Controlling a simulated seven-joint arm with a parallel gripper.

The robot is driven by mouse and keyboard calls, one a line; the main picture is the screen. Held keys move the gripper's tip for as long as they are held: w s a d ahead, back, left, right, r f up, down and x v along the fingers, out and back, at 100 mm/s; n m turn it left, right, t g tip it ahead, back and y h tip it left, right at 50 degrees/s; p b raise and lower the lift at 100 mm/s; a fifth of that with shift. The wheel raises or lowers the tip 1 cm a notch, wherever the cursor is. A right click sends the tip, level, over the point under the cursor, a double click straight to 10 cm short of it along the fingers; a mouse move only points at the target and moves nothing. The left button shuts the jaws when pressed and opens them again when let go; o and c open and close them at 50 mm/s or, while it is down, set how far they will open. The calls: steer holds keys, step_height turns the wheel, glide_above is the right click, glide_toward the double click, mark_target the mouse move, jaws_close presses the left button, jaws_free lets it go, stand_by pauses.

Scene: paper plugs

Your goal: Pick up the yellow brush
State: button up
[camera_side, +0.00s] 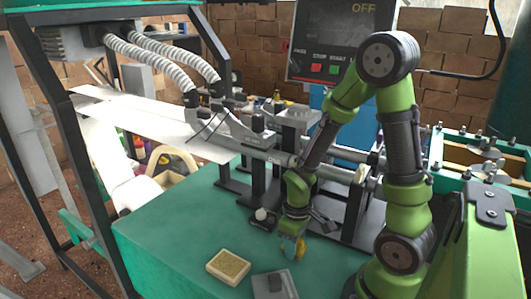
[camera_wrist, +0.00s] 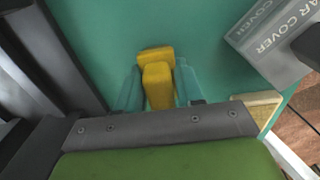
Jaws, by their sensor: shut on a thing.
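The yellow brush (camera_wrist: 158,86) shows in the wrist view as a yellow block with a second yellow part at its far end. My gripper (camera_wrist: 160,90) has its two teal fingers on either side of the brush, closed against it. In the side view my gripper (camera_side: 292,240) points down at the green table, right of the middle. The brush (camera_side: 301,248) is a small yellow patch at the fingertips there, partly hidden by a finger. I cannot tell whether it touches the table.
A tan sponge-like block in a pale tray (camera_side: 228,267) lies on the green table (camera_side: 165,240). A grey box (camera_side: 274,284) is beside it; the wrist view shows a grey cover (camera_wrist: 270,45) with lettering. Dark machine frames stand close behind my gripper. The table's left part is clear.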

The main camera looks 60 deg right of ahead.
jaws_close()
step_height(320, 180, up, 10)
steer(key=shift+f, duration=0.2)
steer(key=shift+w+r, duration=0.55)
steer(key=shift+r, duration=0.25)
steer(key=w+a+r, duration=0.2)
steer(key=w+r, duration=0.1)
steer(key=w, duration=0.3)
steer(key=w+a+r, duration=0.3)
steer(key=w, duration=0.3)
steer(key=shift+a+r, duration=0.25)
steer(key=shift+r, duration=0.15)
